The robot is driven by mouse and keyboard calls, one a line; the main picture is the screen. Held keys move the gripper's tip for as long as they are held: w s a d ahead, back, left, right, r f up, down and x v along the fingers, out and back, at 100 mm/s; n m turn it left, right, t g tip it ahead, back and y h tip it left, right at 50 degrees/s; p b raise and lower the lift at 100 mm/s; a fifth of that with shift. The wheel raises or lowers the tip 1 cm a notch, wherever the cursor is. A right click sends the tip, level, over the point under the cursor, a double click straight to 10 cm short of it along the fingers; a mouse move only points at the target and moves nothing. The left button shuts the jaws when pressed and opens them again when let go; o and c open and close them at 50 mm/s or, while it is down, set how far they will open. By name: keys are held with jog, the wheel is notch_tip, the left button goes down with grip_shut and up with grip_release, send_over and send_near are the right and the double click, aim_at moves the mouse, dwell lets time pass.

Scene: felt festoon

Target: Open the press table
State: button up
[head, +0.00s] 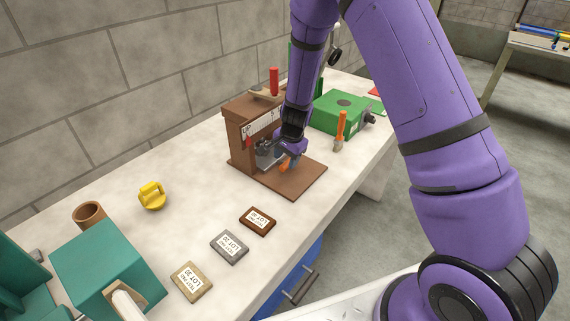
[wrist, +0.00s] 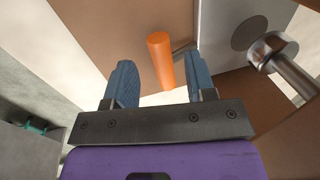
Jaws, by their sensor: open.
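A brown press (head: 240,145) with a label on its side stands on a flat brown base (head: 303,183) on the bench. An orange handle (head: 285,167) shows low at its front, partly hidden by my gripper (head: 291,151). In the wrist view the orange handle (wrist: 160,58) stands between the two blue fingers of my gripper (wrist: 159,78), with a gap on both sides. The gripper is open and holds nothing. A grey metal plate (wrist: 220,30) and a round metal rod (wrist: 285,65) show beside the handle.
A green machine (head: 338,112) and an orange-handled tool (head: 341,125) are right of the press. A red-handled lever (head: 274,80) rises behind. Test pads, including a brown one (head: 258,221), lie in front, near a yellow object (head: 152,196). The wall is close behind.

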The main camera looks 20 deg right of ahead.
aim_at(285, 164)
jog(key=shift+w+a+f, duration=0.1)
jog(key=shift+w+f, duration=0.05)
jog(key=shift+f, duration=0.65)
jog(key=shift+w+a+f, duration=0.1)
jog(key=shift+f, duration=0.65)
grip_shut()
